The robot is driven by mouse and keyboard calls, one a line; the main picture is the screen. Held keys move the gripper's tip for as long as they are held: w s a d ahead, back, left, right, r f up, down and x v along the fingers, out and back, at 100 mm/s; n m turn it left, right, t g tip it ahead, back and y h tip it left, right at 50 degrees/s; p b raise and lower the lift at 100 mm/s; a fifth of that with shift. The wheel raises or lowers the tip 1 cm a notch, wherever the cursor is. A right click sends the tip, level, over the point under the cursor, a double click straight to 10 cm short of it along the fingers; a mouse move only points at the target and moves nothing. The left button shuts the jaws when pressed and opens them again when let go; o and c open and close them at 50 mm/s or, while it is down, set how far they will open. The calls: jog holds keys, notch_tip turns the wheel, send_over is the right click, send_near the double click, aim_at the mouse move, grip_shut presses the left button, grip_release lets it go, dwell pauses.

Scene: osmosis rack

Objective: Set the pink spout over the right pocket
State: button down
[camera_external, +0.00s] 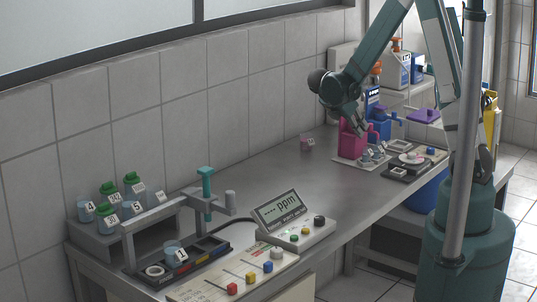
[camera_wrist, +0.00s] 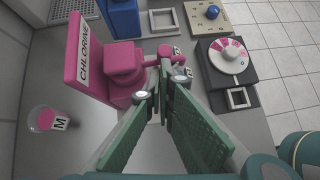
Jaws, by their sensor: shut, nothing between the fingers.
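The pink chlorine dispenser (camera_wrist: 90,50) stands on the bench, with its label plate at left in the wrist view. Its pink spout (camera_wrist: 150,58) reaches right from the round pink body toward small numbered holders (camera_wrist: 178,52). In the external view the dispenser (camera_external: 351,142) stands on a pale base, with the small numbered holders (camera_external: 371,158) just right of it. My gripper (camera_wrist: 160,92) is shut and empty, its green fingers just in front of the spout; whether they touch it I cannot tell. The fingers partly cover the holders, and which pocket the spout lies over is unclear.
A black unit with a white and pink dial (camera_wrist: 231,54) stands right of the holders. A blue dispenser (camera_wrist: 121,18) is behind. A flask marked M (camera_wrist: 46,119) is at left. The bench middle (camera_external: 260,185) is clear; a meter (camera_external: 284,215) stands at the near end.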

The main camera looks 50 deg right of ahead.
jog(key=shift+s+d+n+t+b, duration=0.4)
jog(key=shift+d+n+t, duration=0.15)
jog(key=shift+n+t, duration=0.45)
jog(key=shift+s+d+n+t+b, duration=0.35)
jog(key=shift+d+n+t, duration=0.3)
jog(key=shift+n, duration=0.65)
jog(key=shift+w+a, duration=0.1)
jog(key=shift+a, duration=0.05)
jog(key=shift+w+a, duration=0.5)
jog(key=shift+a, duration=0.2)
jog(key=s+a+f+p+v, duration=0.1)
jog(key=v, duration=1.1)
jog(key=shift+s+a+f, duration=0.2)
jog(key=shift+a+f, duration=0.05)
jog(key=shift+a, duration=0.2)
